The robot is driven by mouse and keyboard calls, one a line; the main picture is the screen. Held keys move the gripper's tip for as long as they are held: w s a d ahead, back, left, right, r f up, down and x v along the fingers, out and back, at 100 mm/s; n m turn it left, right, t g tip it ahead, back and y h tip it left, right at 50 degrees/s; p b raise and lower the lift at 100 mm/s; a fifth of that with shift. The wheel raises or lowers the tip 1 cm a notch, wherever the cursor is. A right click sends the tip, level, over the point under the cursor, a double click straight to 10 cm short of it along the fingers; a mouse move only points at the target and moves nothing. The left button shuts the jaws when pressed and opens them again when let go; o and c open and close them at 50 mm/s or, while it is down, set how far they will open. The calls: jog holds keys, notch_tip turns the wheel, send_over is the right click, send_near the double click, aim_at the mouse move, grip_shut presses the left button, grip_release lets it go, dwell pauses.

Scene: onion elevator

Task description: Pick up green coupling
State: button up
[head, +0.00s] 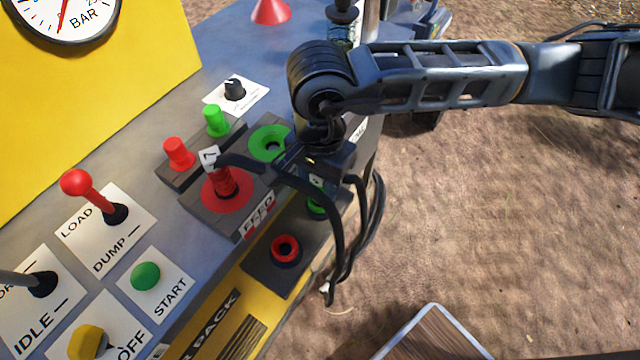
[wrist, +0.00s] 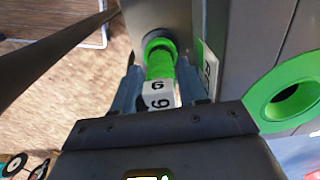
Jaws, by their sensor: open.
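The green coupling (wrist: 160,62) shows in the wrist view, seated in a dark round socket on the machine's front face. A white numbered tag is at its near end. In the head view only a little of the green coupling (head: 317,209) shows below my gripper (head: 320,168); the arm and hoses hide the rest. In the wrist view my gripper (wrist: 160,85) is open, with one bluish finger on each side of the coupling. I cannot tell whether the fingers touch it.
A red coupling (head: 224,182) tagged 7 sits in the top panel, its black hose looping past my gripper. A green ring socket (head: 270,143) lies behind it. A red socket (head: 285,250) is on the lower front. Levers and buttons stand left; open dirt lies right.

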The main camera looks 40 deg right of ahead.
grip_shut()
dwell(0.3)
jog(key=shift+r, duration=0.15)
jog(key=shift+w+r, duration=0.1)
jog(key=shift+r, duration=0.5)
notch_tip(320, 180, up, 2)
jog(key=shift+r+b, duration=0.25)
jog(key=shift+b, duration=0.1)
jog(key=d+r+b, duration=0.2)
jog(key=d+r, duration=0.5)
jog(key=d, duration=0.4)
jog(key=shift+s+d, duration=0.25)
jog(key=shift+d, duration=0.05)
